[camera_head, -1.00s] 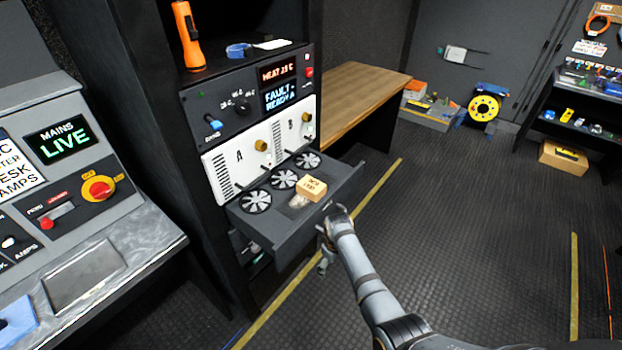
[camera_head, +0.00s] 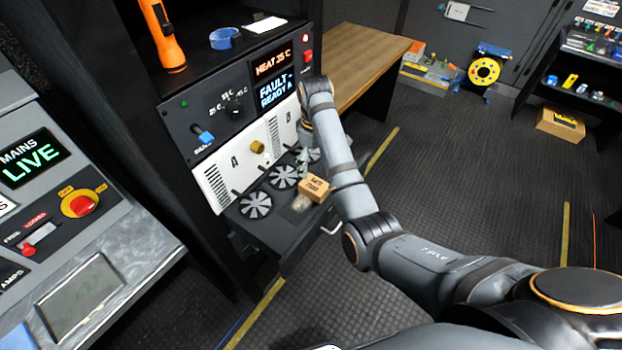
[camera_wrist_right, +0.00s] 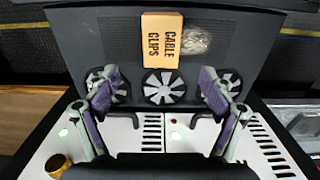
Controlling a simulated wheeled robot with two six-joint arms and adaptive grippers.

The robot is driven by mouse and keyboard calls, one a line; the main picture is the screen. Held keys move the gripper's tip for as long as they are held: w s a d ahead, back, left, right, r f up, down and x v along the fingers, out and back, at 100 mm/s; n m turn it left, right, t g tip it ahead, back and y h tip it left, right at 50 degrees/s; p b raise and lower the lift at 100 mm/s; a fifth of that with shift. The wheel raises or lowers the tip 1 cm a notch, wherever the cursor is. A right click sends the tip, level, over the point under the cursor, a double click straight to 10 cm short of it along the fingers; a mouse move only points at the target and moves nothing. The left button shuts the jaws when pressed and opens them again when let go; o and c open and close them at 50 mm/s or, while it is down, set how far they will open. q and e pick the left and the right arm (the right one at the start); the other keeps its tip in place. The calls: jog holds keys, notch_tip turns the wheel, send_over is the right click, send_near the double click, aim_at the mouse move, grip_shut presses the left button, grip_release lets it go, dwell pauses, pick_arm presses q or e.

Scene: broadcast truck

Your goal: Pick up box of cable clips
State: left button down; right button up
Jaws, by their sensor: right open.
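The box of cable clips (camera_head: 314,188) is a small tan carton lying in the open dark drawer (camera_head: 262,232) of the rack. In the right wrist view the box (camera_wrist_right: 161,40) shows its printed label, beyond the fingertips and centred between them. My right gripper (camera_wrist_right: 159,82) is open and empty, with its two fingers spread above the drawer's fan discs. In the head view the right gripper (camera_head: 304,156) hangs at the rack's front, behind the box and partly hidden by my arm. My left gripper is not in view.
Round fan discs (camera_head: 256,205) line the drawer beside a clear crumpled bag (camera_head: 301,203). The white panel (camera_head: 224,178) with knobs and levers rises right behind the drawer. An orange torch (camera_head: 163,40) stands on the shelf above. A wooden bench (camera_head: 365,58) is to the right.

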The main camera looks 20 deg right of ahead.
aim_at(314, 184)
jog(key=f+b, duration=0.1)
jog(key=s+f+b, duration=0.1)
jog(key=f+b, duration=0.1)
jog(key=shift+s+f+b, duration=0.2)
jog(key=shift+f+b, duration=0.1)
jog(key=shift+w+f, duration=0.5)
jog(key=shift+f, duration=0.35)
jog(key=shift+f+p, duration=0.4)
jog(key=shift+f, duration=0.05)
jog(key=f, duration=0.2)
jog(key=shift+s+f+p, duration=0.2)
jog(key=shift+f+p, duration=0.2)
jog(key=shift+w+f, duration=0.1)
jog(key=shift+f, duration=0.45)
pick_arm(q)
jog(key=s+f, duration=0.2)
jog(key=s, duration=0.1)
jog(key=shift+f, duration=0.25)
pick_arm(e)
jog(key=c, duration=1.3)
